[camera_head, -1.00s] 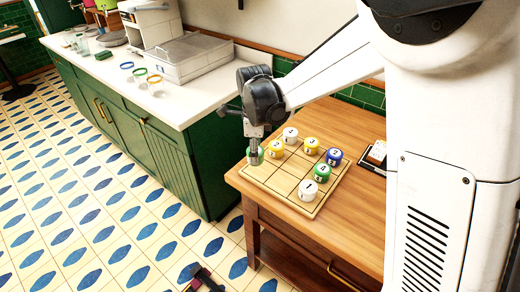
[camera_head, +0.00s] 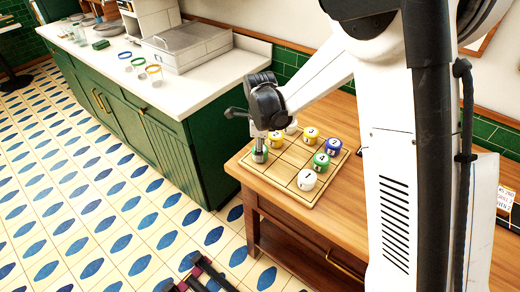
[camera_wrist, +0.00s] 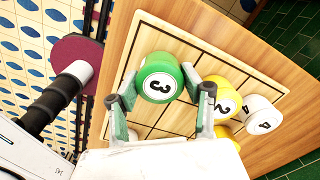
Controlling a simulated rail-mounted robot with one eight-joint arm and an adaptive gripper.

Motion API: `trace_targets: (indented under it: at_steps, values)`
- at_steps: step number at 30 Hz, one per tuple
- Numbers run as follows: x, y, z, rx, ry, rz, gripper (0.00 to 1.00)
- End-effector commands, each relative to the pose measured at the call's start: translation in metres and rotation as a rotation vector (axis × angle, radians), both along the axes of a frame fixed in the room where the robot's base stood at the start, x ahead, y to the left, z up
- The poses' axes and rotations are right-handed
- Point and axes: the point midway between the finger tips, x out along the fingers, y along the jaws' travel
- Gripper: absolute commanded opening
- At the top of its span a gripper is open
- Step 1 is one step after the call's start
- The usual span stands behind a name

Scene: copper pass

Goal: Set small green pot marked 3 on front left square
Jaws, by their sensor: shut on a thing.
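My gripper (camera_head: 259,149) is shut on a small green pot (camera_head: 260,157) at the left corner area of the board (camera_head: 284,181) in the head view. In the wrist view my gripper (camera_wrist: 165,92) has one finger on each side of the green pot (camera_wrist: 158,78), whose white disc shows a 3. I cannot tell whether the pot touches the board. Next to it are a yellow pot marked 2 (camera_wrist: 226,97) and a white pot marked 4 (camera_wrist: 258,115).
Also on the board are a yellow pot (camera_head: 310,136), a blue pot (camera_head: 333,146), another green pot (camera_head: 321,162) and a white pot (camera_head: 306,180). Bare squares lie on the board's near left side. A green cabinet counter (camera_head: 190,112) stands at left.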

Motion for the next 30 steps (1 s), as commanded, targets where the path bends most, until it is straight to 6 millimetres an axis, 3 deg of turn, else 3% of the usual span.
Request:
trace_targets:
  at_steps: [1, 2, 6, 19, 30]
  values:
    - [0.0, 0.0, -0.003, 0.0, 0.0, 0.0, 0.12]
    - [0.0, 0.0, -0.003, 0.0, 0.0, 0.0, 0.44]
    - [0.0, 0.0, -0.002, 0.0, 0.0, 0.0, 0.62]
    - [0.0, 0.0, 0.008, 0.0, 0.0, 0.0, 0.62]
    - [0.0, 0.0, 0.079, 0.0, 0.0, 0.0, 0.62]
